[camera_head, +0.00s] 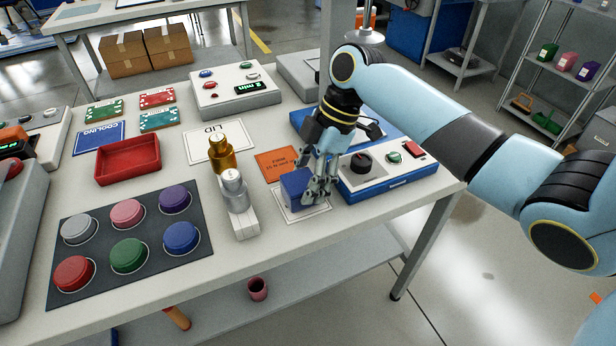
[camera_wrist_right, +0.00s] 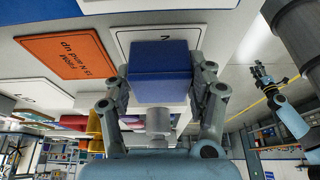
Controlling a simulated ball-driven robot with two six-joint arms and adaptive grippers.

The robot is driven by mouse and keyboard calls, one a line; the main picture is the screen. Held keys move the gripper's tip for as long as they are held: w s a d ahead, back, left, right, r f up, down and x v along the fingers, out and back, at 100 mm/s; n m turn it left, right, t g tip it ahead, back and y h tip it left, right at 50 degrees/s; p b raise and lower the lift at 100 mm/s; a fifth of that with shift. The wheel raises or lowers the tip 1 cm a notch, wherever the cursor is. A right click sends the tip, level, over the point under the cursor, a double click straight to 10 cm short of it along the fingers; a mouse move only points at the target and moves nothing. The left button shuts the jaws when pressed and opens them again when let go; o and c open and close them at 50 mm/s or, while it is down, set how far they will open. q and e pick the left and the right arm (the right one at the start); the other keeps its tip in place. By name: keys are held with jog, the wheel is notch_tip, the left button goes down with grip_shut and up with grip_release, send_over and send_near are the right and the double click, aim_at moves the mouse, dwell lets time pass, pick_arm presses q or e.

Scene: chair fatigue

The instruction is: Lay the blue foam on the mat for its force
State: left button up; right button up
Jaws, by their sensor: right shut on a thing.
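The blue foam (camera_head: 294,186) is a small blue block, and it also shows in the right wrist view (camera_wrist_right: 160,72). My right gripper (camera_head: 316,186) is shut on it, with a finger on each side in the wrist view. The foam is over the white mat (camera_head: 318,214) marked N, covering part of it. I cannot tell whether its underside touches the mat. My left gripper (camera_wrist_right: 262,74) shows small at the right of the wrist view, away from the foam; its opening is too small to judge.
An orange card (camera_head: 277,163) lies behind the foam. A blue and white box (camera_head: 386,172) with a knob and buttons stands close on the right. A brass weight (camera_head: 222,154) and a silver weight (camera_head: 233,190) stand to the left. Coloured discs lie on a dark pad (camera_head: 150,222).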

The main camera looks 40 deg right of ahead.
jog(key=o, duration=1.2)
jog(key=shift+f, duration=0.1)
jog(key=shift+r, duration=0.2)
jog(key=v, duration=1.2)
jog(key=shift+d+f, duration=0.1)
jog(key=shift+f, duration=0.05)
